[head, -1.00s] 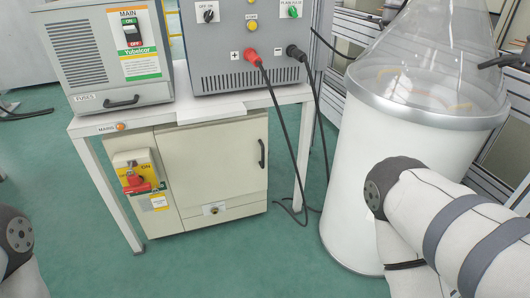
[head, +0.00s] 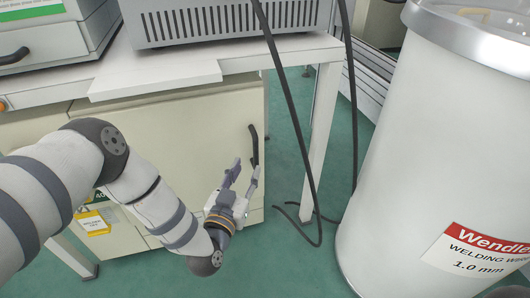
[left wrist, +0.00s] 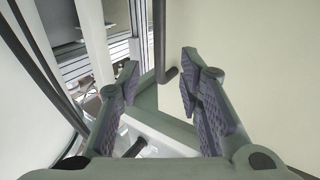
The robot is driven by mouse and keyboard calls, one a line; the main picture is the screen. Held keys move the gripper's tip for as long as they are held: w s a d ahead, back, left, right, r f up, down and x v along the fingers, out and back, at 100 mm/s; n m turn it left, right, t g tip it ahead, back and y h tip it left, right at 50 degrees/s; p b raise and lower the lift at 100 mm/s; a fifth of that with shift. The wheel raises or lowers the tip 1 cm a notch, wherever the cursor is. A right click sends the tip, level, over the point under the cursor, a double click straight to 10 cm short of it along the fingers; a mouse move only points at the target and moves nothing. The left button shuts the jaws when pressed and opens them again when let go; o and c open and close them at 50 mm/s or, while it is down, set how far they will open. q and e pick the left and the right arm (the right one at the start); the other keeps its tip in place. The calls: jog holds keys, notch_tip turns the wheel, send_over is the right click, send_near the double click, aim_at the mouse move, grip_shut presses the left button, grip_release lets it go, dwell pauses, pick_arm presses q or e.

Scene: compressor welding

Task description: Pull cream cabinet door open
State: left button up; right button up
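The cream cabinet (head: 165,104) stands under the white table. Its door (head: 205,147) looks shut, and my left arm covers part of it. A black upright handle (head: 254,146) is near the door's right edge. My left gripper (head: 245,167) is open in front of the door, with its fingertips close to the handle's lower part. In the left wrist view, the handle (left wrist: 160,40) runs down to between the spread fingers, just beyond the tips, and the cream door face (left wrist: 245,60) fills the right side. I cannot tell whether the fingers touch the handle. My right gripper is not in view.
The white table (head: 150,78) carries grey equipment (head: 230,22) above the cabinet. A black cable (head: 290,110) hangs right of the door, near a white table leg (head: 322,130). A large white welding-wire drum (head: 430,150) stands at the right. Green floor shows between them.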

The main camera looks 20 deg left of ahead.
aim_at(255, 154)
pick_arm(q)
jog(key=w, duration=0.2)
jog(key=w+b, duration=0.1)
jog(key=w, duration=0.2)
jog(key=w+b, duration=0.1)
jog(key=w, duration=0.1)
jog(key=shift+w+f, duration=0.2)
jog(key=shift+f, duration=0.1)
jog(key=shift+w+r, duration=0.15)
jog(key=shift+w, duration=0.35)
grip_shut()
